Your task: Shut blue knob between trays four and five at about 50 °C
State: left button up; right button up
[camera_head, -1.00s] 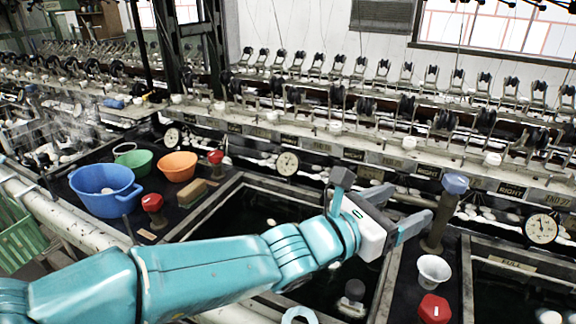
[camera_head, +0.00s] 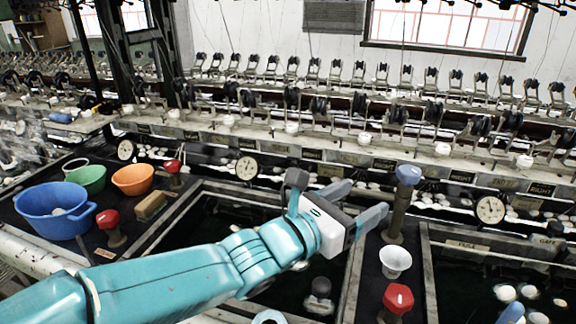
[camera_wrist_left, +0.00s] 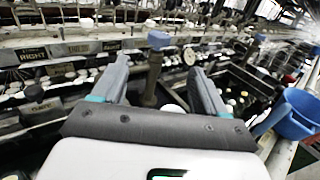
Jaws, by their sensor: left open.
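The blue knob (camera_head: 408,174) sits on top of an upright brown post between two dark basins. It also shows in the left wrist view (camera_wrist_left: 158,40), beyond the fingers and roughly centred between them. My left gripper (camera_head: 365,200) is open and empty, its fingers pointing toward the post from the left in the head view. In the left wrist view the spread fingers (camera_wrist_left: 156,66) frame the post, and I cannot tell whether either touches it. Round dials stand behind the basins, one at the right (camera_head: 490,209) and one at centre left (camera_head: 247,168); their readings are too small to tell.
A red knob (camera_head: 398,298) and a white cup (camera_head: 395,262) stand in front of the blue knob's post. A blue tub (camera_head: 55,210), green bowl (camera_head: 87,179) and orange bowl (camera_head: 133,180) stand at the left. A reeling rack runs along the back.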

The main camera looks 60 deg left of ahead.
aim_at(419, 171)
pick_arm(q)
jog(key=w+d+r+m+t+h+p, duration=0.25)
jog(key=d+r+m+h, duration=0.25)
jog(key=r+m+h, duration=0.3)
jog(key=a+f+n+g+h+p, duration=0.25)
jog(key=a+f+p, duration=0.55)
jog(key=a+p, duration=0.75)
jog(key=shift+m+y, duration=0.25)
jog(key=shift+y, duration=0.4)
jog(key=d+p+x, duration=0.1)
jog(key=x, duration=0.4)
jog(key=d+p+x, duration=0.1)
jog(key=p+x, duration=0.1)
jog(key=x, duration=0.4)
jog(key=f+p+x, duration=0.1)
jog(key=p+x, duration=0.1)
jog(key=x, duration=0.3)
jog(key=shift+d, duration=0.5)
jog(key=shift+c, duration=0.3)
